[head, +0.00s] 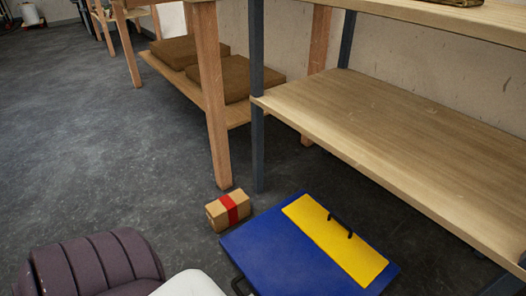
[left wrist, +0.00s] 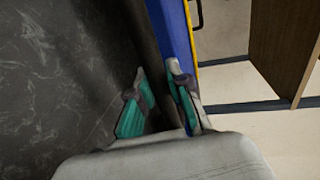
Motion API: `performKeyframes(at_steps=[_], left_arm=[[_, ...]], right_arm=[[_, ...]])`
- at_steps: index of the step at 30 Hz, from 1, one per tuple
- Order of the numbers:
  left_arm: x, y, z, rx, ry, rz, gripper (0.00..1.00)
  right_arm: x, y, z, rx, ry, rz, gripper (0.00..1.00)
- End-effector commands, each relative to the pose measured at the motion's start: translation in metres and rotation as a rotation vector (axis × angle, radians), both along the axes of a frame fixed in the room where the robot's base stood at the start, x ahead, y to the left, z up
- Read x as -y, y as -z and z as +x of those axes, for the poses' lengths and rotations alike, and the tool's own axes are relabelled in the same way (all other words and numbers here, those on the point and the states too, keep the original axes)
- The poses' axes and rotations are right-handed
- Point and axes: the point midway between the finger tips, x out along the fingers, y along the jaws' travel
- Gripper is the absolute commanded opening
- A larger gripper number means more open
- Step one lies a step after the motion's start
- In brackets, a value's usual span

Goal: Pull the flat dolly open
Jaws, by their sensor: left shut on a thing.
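The flat dolly (head: 255,246) is a blue board lying low on the floor, with a yellow panel (head: 335,240) and a black handle (head: 340,226) on top. In the left wrist view, the dolly's blue edge (left wrist: 176,25) runs beside my left gripper (left wrist: 158,76). My right gripper is in neither view.
A small brown box with a red band (head: 228,210) stands on the floor just beyond the dolly's left corner. A wooden shelf unit (head: 400,150) with dark posts stands behind and to the right. Open grey floor (head: 100,170) lies to the left.

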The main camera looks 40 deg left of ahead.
Motion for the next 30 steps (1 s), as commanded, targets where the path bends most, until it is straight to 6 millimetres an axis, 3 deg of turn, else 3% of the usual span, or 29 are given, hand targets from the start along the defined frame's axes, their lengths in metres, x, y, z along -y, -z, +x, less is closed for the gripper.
performKeyframes(at_steps=[6,18,19,23,30], left_arm=[[-0.002,0.000,-0.019,-0.001,0.000,-0.001,0.00],[-0.003,0.001,-0.022,-0.002,-0.001,0.000,0.00],[-0.003,0.001,-0.022,-0.002,-0.001,0.000,0.19],[-0.003,0.001,-0.021,-0.002,-0.001,0.000,0.40],[-0.003,0.000,-0.021,0.000,-0.001,0.000,0.43]], right_arm=[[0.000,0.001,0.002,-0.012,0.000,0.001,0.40],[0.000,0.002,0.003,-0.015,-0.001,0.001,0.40],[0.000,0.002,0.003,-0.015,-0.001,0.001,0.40],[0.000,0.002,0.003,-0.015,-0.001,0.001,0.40],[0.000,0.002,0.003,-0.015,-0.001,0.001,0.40]])
